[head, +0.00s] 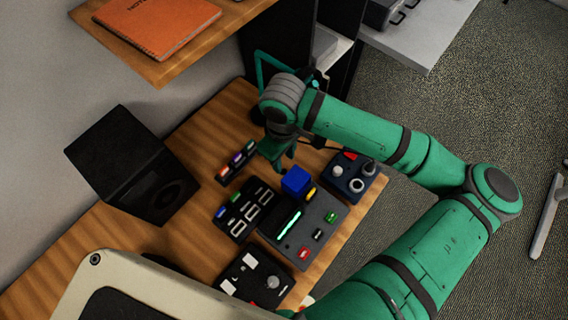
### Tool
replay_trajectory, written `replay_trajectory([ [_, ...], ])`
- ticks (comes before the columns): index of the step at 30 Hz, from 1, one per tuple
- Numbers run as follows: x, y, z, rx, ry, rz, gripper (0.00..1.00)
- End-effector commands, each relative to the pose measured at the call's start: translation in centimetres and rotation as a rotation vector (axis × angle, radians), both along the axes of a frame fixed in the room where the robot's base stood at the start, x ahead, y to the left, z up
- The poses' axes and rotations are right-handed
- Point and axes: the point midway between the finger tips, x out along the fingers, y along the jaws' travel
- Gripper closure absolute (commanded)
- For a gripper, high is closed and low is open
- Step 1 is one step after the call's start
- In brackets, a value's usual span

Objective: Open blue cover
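The blue cover (296,181) looks like a bright blue box. It stands at the back edge of a dark grey panel (320,228) on the wooden desk; I cannot make out its hinge or any gap under it. My gripper (281,166) points down just behind and left of the blue cover, close to it. The fingers are small and partly dark here, so I cannot tell whether they are apart or whether they touch the cover. Nothing is clearly seen between them.
The panel carries small green, red and yellow parts. Around it are a dark box with slots (246,212), a knob box (352,174), a black-and-white box (253,279) and a coloured strip (237,160). A black speaker (133,165) stands left. A shelf (168,62) overhangs the back.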

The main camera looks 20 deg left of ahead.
Motion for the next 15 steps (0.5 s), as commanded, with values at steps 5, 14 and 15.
replay_trajectory([
  [5, 0.0, 0.0, -3.1, 0.001, 0.002, 0.000, 0.66],
  [14, 0.0, 0.0, -5.9, 0.001, 0.000, -0.001, 0.66],
  [15, 0.0, 0.0, -6.0, 0.001, 0.000, 0.000, 0.66],
])
